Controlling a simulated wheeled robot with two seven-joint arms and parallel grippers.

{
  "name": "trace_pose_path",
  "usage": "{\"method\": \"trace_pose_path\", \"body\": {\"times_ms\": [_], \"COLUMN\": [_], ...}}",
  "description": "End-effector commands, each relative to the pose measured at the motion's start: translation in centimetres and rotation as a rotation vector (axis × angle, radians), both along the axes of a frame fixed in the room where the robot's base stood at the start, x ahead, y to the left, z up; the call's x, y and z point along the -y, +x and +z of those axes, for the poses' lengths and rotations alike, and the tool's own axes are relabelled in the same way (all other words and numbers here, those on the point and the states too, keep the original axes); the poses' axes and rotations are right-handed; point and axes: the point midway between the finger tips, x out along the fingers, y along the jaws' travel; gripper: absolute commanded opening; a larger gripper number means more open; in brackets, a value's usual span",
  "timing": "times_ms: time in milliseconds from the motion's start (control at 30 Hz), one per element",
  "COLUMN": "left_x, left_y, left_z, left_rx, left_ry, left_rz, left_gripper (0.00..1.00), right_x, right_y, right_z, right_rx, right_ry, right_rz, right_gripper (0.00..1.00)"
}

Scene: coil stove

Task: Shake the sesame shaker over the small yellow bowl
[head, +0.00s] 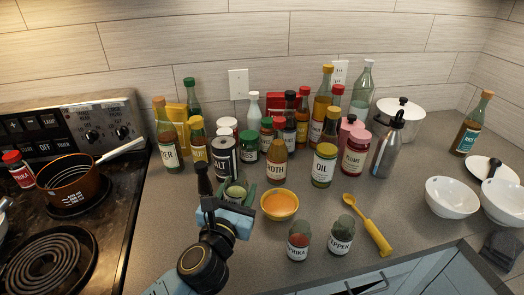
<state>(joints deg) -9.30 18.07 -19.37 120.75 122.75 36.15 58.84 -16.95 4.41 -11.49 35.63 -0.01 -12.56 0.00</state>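The small yellow bowl (279,205) stands upright on the counter, with an orange-yellow inside. My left gripper (236,194) is just left of the bowl. Its greenish fingers are on either side of a small jar with a grey-green top (236,188), likely the sesame shaker. Its label is mostly hidden, and I cannot tell whether the fingers touch it or whether it is lifted. Two similar shakers, paprika (298,241) and pepper (341,236), stand upright in front of and right of the bowl. I cannot make out my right gripper.
Many bottles and jars crowd behind the bowl, including the broth bottle (277,160) and oil jar (324,167). A yellow spoon (371,228) lies right of pepper. White bowls (451,198) stand at right, with a dark object (500,249) nearby. The stove (45,260) is at left.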

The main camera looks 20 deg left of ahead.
Motion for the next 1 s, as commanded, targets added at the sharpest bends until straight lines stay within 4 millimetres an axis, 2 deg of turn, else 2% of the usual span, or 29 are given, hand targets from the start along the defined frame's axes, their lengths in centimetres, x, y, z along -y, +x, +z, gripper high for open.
{"method": "trace_pose_path", "body": {"times_ms": [33,100,200,333,567,1000], "left_x": [-0.9,-2.1,-3.1,-3.6,-3.7,-3.6], "left_y": [1.4,3.0,4.8,6.2,6.9,6.9], "left_z": [1.4,1.8,2.2,2.1,1.6,1.2], "left_rx": [0.0,-0.01,-0.038,-0.077,-0.119,-0.242], "left_ry": [0.047,0.124,0.222,0.315,0.444,1.022], "left_rz": [0.058,0.131,0.213,0.273,0.298,0.28], "left_gripper": [0.2,0.2,0.2,0.2,0.2,0.2], "right_x": [0.0,0.0,0.0,0.0,0.1,0.3], "right_y": [0.0,0.0,-0.1,-0.3,-0.5,-0.5], "right_z": [2.0,3.5,5.2,6.5,7.3,10.3], "right_rx": [0.0,0.0,-0.001,-0.005,-0.007,-0.008], "right_ry": [0.0,0.0,0.0,0.0,-0.001,-0.005], "right_rz": [0.0,0.0,0.0,0.0,0.0,0.001], "right_gripper": [0.36,0.36,0.36,0.36,0.36,0.36]}}
